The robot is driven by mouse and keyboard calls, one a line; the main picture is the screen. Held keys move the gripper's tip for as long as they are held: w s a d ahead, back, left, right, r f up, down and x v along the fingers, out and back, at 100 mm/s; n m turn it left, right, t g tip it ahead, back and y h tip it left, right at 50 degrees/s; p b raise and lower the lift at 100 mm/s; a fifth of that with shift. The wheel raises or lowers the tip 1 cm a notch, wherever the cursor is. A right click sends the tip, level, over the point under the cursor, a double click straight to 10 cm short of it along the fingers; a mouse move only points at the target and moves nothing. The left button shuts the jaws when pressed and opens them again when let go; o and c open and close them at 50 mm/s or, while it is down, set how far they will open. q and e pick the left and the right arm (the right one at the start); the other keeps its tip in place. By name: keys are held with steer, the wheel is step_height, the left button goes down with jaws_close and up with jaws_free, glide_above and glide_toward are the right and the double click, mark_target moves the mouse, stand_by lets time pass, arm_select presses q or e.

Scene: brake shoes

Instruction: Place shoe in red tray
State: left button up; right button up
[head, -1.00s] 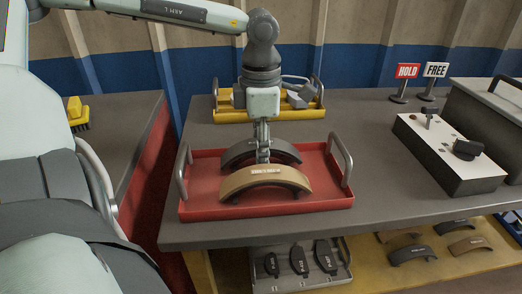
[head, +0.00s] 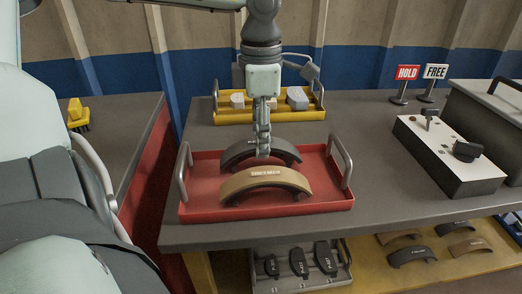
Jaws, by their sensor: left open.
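The red tray (head: 330,200) sits on the grey bench and has a grey handle at each end. A tan brake shoe (head: 266,179) lies in its front part, arched, with a white label on top. A dark grey brake shoe (head: 238,153) lies behind it in the tray. My left gripper (head: 263,153) points down over the tray, in front of part of the dark shoe and just behind the tan one. It is open, with its fingers seen nearly edge-on; I cannot tell whether they touch a shoe. My right gripper does not show.
A yellow tray (head: 230,117) with pale blocks stands behind. A white-topped fixture (head: 450,160) stands at right, near HOLD (head: 406,73) and FREE (head: 436,71) signs. Below are a grey tray of dark parts (head: 299,283) and a yellow shelf with several shoes (head: 430,268).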

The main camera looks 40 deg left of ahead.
arm_select(q)
step_height(320, 180, up, 8)
steer(key=shift+r, duration=0.1)
stand_by(0.7)
